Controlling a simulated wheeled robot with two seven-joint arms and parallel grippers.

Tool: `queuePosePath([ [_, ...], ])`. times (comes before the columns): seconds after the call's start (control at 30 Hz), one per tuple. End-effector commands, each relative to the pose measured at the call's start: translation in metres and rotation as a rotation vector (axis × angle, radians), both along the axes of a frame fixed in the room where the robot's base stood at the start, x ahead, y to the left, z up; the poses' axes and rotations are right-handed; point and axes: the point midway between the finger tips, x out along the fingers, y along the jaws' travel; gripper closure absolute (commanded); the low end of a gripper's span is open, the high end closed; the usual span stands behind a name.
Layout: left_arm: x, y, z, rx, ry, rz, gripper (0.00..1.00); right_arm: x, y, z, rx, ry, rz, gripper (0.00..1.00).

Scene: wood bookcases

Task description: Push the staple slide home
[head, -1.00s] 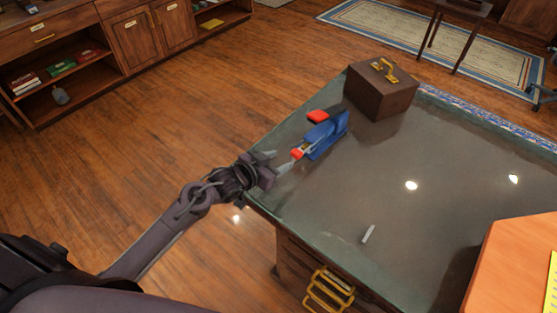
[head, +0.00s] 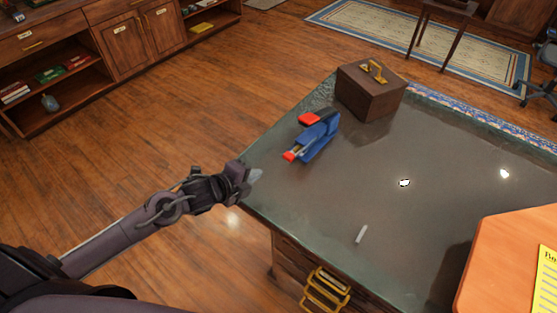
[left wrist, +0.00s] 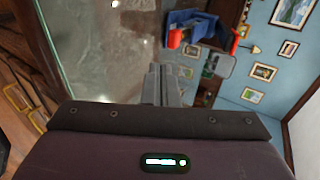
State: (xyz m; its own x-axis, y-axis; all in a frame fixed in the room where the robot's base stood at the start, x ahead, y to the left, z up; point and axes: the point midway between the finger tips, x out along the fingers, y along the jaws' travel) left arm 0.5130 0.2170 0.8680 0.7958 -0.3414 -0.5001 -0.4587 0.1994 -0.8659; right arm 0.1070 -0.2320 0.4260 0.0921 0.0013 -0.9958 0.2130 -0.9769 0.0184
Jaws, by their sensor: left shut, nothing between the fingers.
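The blue stapler (head: 320,137) lies on the dark desk top (head: 340,185) near its left edge, with a red part (head: 309,118) at its upper side. The red-ended slide (head: 289,156) shows at its near end, with a short pale stretch between the red end and the blue body. My left gripper (head: 257,175) is shut and empty by the desk's left edge, apart from the slide's red end. In the left wrist view its closed fingers (left wrist: 170,85) point toward the stapler (left wrist: 195,25) and the red end (left wrist: 175,38). My right gripper is not in view.
A brown box (head: 370,92) with a brass handle stands just behind the stapler. A small pale bar (head: 361,234) lies on the desk nearer me. An orange-topped surface (head: 500,262) is at the right. The desk's middle is clear.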

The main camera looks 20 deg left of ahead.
Motion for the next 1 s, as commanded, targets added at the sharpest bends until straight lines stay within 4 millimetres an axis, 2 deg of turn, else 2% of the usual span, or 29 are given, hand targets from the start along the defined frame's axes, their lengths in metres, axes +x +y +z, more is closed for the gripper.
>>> queuePosePath([
  [0.2,0.04,-0.017,-0.021,-0.006,-0.002,0.004,1.0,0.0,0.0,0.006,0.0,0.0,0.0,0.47],
  [0.37,0.063,-0.028,-0.036,-0.005,-0.001,0.002,1.0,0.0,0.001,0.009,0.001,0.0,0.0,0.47],
  [0.5,0.083,-0.036,-0.034,-0.004,-0.001,0.002,1.0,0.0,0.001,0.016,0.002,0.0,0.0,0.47],
  [0.7,0.094,-0.041,-0.036,-0.003,0.0,0.001,1.0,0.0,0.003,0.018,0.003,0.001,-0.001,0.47],
  [1.0,0.096,-0.041,-0.037,-0.003,0.0,0.001,1.0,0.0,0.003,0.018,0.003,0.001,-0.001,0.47],
])
